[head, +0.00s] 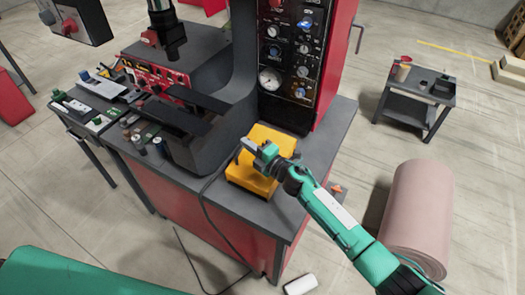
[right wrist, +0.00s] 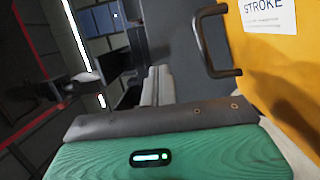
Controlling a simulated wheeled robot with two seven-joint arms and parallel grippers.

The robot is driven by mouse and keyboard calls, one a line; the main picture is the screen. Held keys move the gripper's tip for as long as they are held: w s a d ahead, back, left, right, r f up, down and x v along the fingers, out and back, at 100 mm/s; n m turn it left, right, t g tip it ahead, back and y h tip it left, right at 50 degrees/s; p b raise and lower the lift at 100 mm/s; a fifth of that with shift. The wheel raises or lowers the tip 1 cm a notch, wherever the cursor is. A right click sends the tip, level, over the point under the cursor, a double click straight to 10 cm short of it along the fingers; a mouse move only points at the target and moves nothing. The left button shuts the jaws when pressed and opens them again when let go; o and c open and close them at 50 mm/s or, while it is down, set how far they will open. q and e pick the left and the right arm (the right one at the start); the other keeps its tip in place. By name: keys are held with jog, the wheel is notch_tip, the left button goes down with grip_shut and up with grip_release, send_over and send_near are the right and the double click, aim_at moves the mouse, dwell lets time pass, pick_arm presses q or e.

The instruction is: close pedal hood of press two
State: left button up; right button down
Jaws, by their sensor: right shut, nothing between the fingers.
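The yellow pedal hood (head: 268,137) sits on the dark bench top at the foot of the press (head: 262,60). My right gripper (head: 247,143) is over the hood in the head view, its arm coming in from the lower right. In the right wrist view the fingers (right wrist: 158,84) are shut and empty. The yellow hood face (right wrist: 265,60) stands to their right, with a dark bar handle (right wrist: 203,45) and a white label reading "STROKE". The fingers are beside the handle and not around it. I cannot tell how far the hood is open. My left gripper is out of view.
A grey bench (head: 339,124) with red sides carries the press. Left of it stands a table with tools (head: 98,88). A small dark cart (head: 418,95) is at the right, and a pink roll (head: 418,210) stands near my right arm. A cable hangs over the bench front.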

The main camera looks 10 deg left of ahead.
aim_at(239, 152)
jog(key=shift+w+a+f, duration=0.15)
jog(key=shift+a+f, duration=0.1)
jog(key=shift+a, duration=0.2)
jog(key=shift+w+a+f, duration=0.15)
jog(key=shift+a+f, duration=0.1)
jog(key=shift+a, duration=0.2)
jog(key=shift+w+a+f, duration=0.1)
jog(key=shift+a+f, duration=0.05)
jog(key=shift+a, duration=0.1)
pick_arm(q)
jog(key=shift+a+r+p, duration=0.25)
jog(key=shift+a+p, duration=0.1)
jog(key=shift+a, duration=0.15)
pick_arm(e)
jog(key=shift+w+a+f+g+h, duration=0.2)
jog(key=shift+a+f+g+h, duration=0.2)
jog(key=shift+a+f+h, duration=0.35)
